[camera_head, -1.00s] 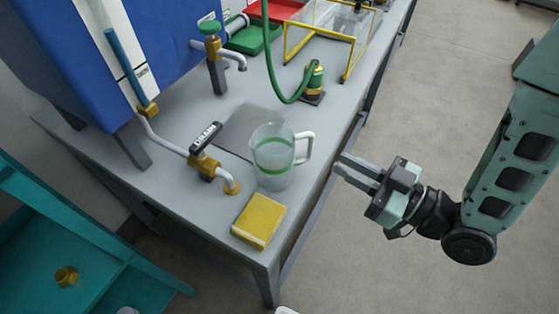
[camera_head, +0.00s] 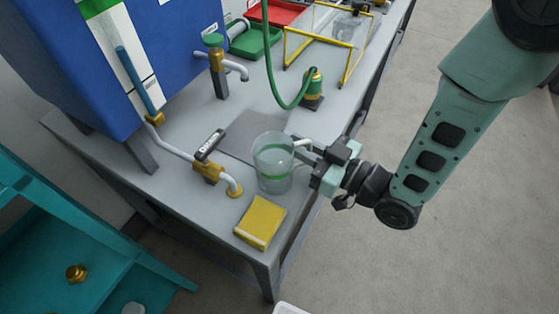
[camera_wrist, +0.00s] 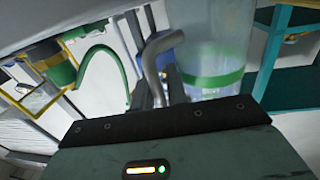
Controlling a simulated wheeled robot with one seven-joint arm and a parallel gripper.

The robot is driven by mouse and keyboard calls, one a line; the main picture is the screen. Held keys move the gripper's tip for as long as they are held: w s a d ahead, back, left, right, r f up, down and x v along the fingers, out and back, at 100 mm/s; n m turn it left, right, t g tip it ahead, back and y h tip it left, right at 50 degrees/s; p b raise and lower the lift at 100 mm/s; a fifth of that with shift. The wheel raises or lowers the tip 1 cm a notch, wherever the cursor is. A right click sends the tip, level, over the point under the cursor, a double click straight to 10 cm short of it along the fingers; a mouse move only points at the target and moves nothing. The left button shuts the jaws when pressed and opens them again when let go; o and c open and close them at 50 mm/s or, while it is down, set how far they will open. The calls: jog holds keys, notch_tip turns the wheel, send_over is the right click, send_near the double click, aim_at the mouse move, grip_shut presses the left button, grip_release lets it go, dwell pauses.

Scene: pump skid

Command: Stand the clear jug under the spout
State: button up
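The clear jug (camera_head: 272,165) with a green band stands upright on the grey bench, near its front edge. Its pale handle (camera_head: 303,142) points right. In the wrist view the jug (camera_wrist: 215,65) is at right of centre and its handle (camera_wrist: 158,50) comes down between the fingers. My gripper (camera_head: 303,151) is at the handle, with its fingers on either side; they look apart, and contact is unclear. A spout (camera_head: 242,73) curves down from the green-knobbed tap, farther back.
A yellow block (camera_head: 260,222) lies in front of the jug. A dark square (camera_head: 255,132) lies behind it on the bench. A green hose (camera_head: 272,75) runs to a green-and-brass fitting (camera_head: 314,85). A yellow-framed clear guard (camera_head: 325,38) stands farther back.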

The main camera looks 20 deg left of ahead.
jog(key=shift+c, duration=0.3)
grip_shut()
notch_tip(320, 180, up, 10)
jog(key=shift+b, duration=0.45)
jog(key=w+d+f+m+t+h, duration=0.3)
jog(key=w+d+m+t+h, duration=0.65)
jog(key=w+d, duration=0.95)
jog(key=w+d+f+m+t+h, duration=0.1)
jog(key=w+d+m+t+h, duration=0.1)
jog(key=d, duration=1)
jog(key=w+d+f+m+t+h, duration=0.2)
jog(key=d+h, duration=0.4)
jog(key=d, duration=0.7)
jog(key=shift+w+d+f+m+t, duration=0.3)
jog(key=shift+w+m+t, duration=0.25)
jog(key=shift+w+m, duration=0.6)
